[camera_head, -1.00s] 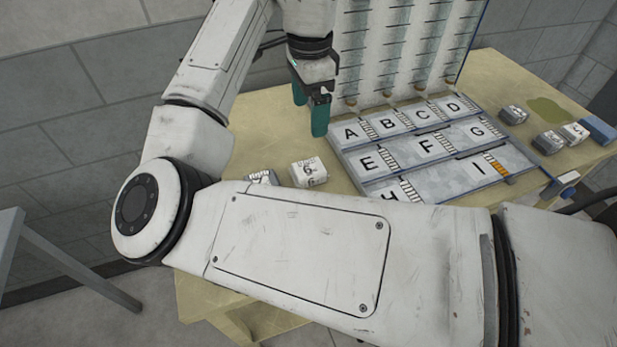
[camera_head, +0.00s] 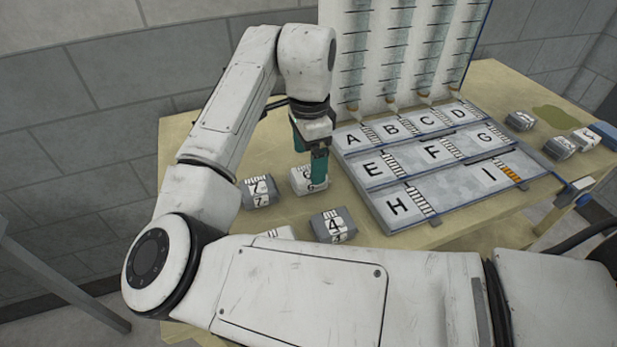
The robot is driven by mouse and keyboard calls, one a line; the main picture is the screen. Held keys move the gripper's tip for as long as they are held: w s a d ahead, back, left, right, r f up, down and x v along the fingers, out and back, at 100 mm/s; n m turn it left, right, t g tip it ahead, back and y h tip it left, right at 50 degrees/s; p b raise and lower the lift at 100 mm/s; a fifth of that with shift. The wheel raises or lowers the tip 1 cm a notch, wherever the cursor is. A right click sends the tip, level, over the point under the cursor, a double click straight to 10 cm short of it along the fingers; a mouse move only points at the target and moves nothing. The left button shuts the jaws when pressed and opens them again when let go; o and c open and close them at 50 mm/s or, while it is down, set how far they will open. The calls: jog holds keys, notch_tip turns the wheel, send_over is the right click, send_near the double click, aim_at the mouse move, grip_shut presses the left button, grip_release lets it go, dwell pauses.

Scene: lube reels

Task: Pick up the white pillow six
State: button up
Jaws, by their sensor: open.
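The white pillow six (camera_head: 301,182) is a small white block marked 6, lying on the yellow table left of the lettered board. My gripper (camera_head: 311,168) has green fingers and points down right at the pillow. One finger overlaps the pillow's right part in the picture and hides some of its face. The fingers are open. I cannot tell whether they touch the pillow or straddle it.
A grey pillow seven (camera_head: 258,191) lies just left of the six, and a grey pillow four (camera_head: 333,226) lies in front. Another pillow (camera_head: 278,233) is partly hidden by my arm. The lettered board (camera_head: 386,217) stands close on the right. Several more pillows (camera_head: 561,147) lie far right.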

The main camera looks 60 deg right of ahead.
aim_at(308, 172)
notch_tip(308, 172, down, 5)
jog(key=shift+w+r, duration=0.1)
jog(key=shift+c, duration=0.2)
jog(key=c, duration=1)
